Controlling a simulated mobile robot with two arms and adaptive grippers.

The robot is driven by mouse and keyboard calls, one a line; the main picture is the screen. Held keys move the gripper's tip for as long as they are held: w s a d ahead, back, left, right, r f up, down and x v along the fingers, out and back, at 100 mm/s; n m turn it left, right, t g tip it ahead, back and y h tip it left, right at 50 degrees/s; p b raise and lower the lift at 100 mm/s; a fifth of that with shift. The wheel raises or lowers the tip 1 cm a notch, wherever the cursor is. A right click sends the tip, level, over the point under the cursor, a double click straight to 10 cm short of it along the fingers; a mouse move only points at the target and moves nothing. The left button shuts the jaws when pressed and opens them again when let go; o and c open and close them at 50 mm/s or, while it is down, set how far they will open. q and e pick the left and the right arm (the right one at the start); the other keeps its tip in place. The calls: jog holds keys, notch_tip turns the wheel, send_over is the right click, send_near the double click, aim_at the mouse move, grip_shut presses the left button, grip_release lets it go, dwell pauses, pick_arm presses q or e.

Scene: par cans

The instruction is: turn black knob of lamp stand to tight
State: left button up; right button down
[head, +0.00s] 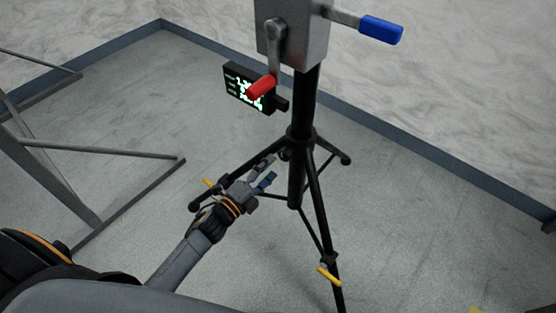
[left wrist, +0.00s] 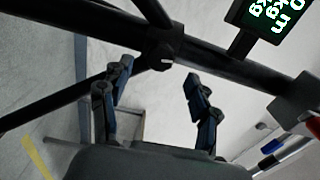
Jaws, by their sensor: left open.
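The lamp stand (head: 299,180) is a black tripod with a grey box (head: 297,40) on its pole. A small black knob (head: 285,154) seems to sit on the collar where the legs meet. In the left wrist view, the knob (left wrist: 166,62) shows on the dark collar, ahead of and between my fingertips. My left gripper (head: 268,171) is open and empty, just left of the pole and slightly below the collar. Its two fingers (left wrist: 158,76) stand apart and do not visibly touch the knob. My right gripper is not in view.
A red-handled crank (head: 261,87) and a blue-handled crank (head: 381,30) stick out from the grey box. A black display (head: 247,86) with glowing text is fixed to the pole. Other metal stand legs (head: 100,150) stand at left. Open floor lies at right.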

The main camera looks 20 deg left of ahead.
pick_arm(q)
jog(key=v, duration=0.6)
jog(key=shift+s, duration=0.25)
jog(key=s+a+f+n+g+y, duration=0.2)
jog(key=s+f+n+g+y, duration=0.1)
jog(key=f+n, duration=0.4)
jog(key=s+a+f+n+g+y, duration=0.1)
jog(key=s+f+n+g+y, duration=0.15)
jog(key=f+n, duration=0.45)
jog(key=s+d+f+n+g+y, duration=0.1)
jog(key=s+f+n+g, duration=0.2)
jog(key=s+f+g, duration=0.45)
jog(key=s+f+n+g+p, duration=0.1)
jog(key=s+f+p, duration=0.1)
jog(key=s+p, duration=0.6)
jog(key=s+f+n+g+p, duration=0.1)
jog(key=s+p, duration=0.7)
jog(key=s, duration=0.9)
notch_tip(320, 180, down, 3)
jog(key=shift+r+g, duration=0.15)
jog(key=shift+g, duration=0.35)
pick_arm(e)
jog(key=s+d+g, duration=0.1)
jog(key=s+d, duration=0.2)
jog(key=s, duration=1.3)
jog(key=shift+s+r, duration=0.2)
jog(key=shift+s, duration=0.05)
